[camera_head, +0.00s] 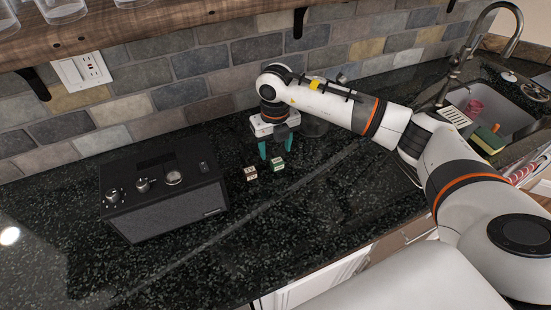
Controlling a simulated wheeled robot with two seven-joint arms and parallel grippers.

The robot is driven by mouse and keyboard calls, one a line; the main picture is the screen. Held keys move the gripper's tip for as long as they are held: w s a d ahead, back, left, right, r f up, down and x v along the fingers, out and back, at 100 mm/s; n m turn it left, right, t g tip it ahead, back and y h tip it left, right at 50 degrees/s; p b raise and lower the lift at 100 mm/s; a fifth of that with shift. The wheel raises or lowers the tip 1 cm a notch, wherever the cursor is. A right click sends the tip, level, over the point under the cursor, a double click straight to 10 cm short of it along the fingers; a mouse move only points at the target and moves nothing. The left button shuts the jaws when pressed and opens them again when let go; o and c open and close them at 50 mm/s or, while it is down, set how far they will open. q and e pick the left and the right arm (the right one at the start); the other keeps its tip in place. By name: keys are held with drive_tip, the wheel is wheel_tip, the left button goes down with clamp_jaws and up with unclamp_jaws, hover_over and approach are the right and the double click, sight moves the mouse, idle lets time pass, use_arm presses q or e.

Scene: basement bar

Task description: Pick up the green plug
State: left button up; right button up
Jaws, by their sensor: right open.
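The green plug (277,165) is a small green and white block on the dark speckled counter (330,215). A similar small block with pale and brown faces (250,173) lies just left of it. My right gripper (276,153) points down with its teal fingers apart and empty. Its fingertips show just behind and above the green plug in the picture. I cannot tell their exact height over the counter. My left gripper is out of view.
A black radio-like box with knobs (165,205) stands to the left. A sink (500,110) with a sponge (488,139) is at the right. A brick wall closes the back; the front counter is clear.

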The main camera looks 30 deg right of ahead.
sight(278, 161)
drive_tip(key=shift+s+f, duration=0.15)
drive_tip(key=shift+f, duration=0.8)
drive_tip(key=shift+f+p, duration=0.3)
drive_tip(key=shift+p, duration=0.05)
drive_tip(key=f, duration=0.1)
drive_tip(key=f+p, duration=0.1)
drive_tip(key=f, duration=0.1)
drive_tip(key=f+p, duration=0.1)
drive_tip(key=shift+d+f, duration=0.15)
drive_tip(key=shift+d, duration=0.25)
drive_tip(key=shift+w+f, duration=0.2)
drive_tip(key=shift+f, duration=0.2)
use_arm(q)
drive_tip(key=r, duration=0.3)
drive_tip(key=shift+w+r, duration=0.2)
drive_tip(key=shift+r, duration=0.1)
use_arm(e)
drive_tip(key=shift+c, duration=0.2)
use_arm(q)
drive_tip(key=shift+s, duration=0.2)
use_arm(e)
drive_tip(key=c, duration=1)
